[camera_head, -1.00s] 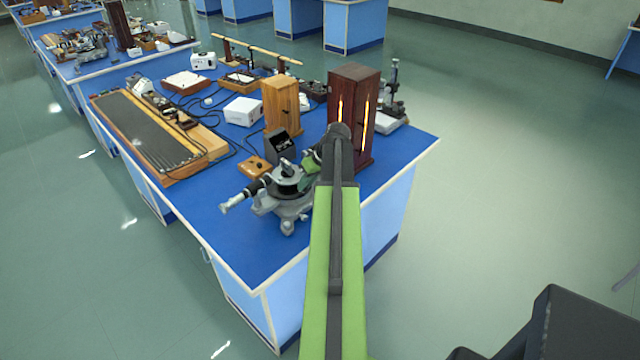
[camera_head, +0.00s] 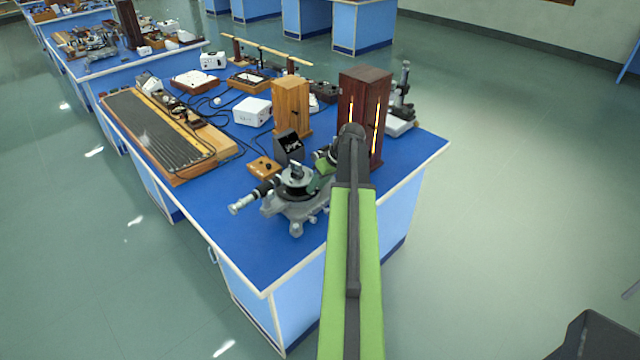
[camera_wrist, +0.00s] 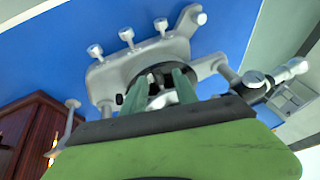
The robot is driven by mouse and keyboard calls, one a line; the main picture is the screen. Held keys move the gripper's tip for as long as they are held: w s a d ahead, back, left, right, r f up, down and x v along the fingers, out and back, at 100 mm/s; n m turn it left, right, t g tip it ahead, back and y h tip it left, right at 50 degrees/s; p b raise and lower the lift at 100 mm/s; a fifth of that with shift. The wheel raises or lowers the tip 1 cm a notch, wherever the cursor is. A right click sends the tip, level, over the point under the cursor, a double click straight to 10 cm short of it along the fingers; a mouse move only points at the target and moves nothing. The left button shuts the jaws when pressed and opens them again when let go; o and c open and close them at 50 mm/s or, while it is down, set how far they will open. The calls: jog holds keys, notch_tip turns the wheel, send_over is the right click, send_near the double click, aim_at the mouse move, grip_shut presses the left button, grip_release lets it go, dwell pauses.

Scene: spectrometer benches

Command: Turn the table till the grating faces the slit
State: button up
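The grey spectrometer (camera_head: 290,206) stands near the front corner of the blue bench. Its round dark table (camera_head: 297,178) carries a small upright piece, probably the grating; its facing cannot be told. The telescope tube (camera_head: 243,202) points to the left. My gripper (camera_head: 318,176) reaches in from the right at the table's edge, partly hidden by my arm. In the wrist view my gripper (camera_wrist: 160,76) has its two green fingers apart, over the round table (camera_wrist: 128,104), with the small dark upright piece (camera_wrist: 158,75) between their tips. Contact cannot be told. The slit is not clearly visible.
A dark wooden lamp box (camera_head: 362,95) with glowing slots stands close behind my gripper. A lighter wooden box (camera_head: 291,105), a small black meter (camera_head: 289,146) and a wooden switch block (camera_head: 264,168) stand behind the spectrometer. The bench front (camera_head: 250,255) is clear.

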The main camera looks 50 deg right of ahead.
jog(key=p+v, duration=1.5)
jog(key=v, duration=0.2)
jog(key=shift+r+p, duration=0.25)
jog(key=shift+p, duration=0.1)
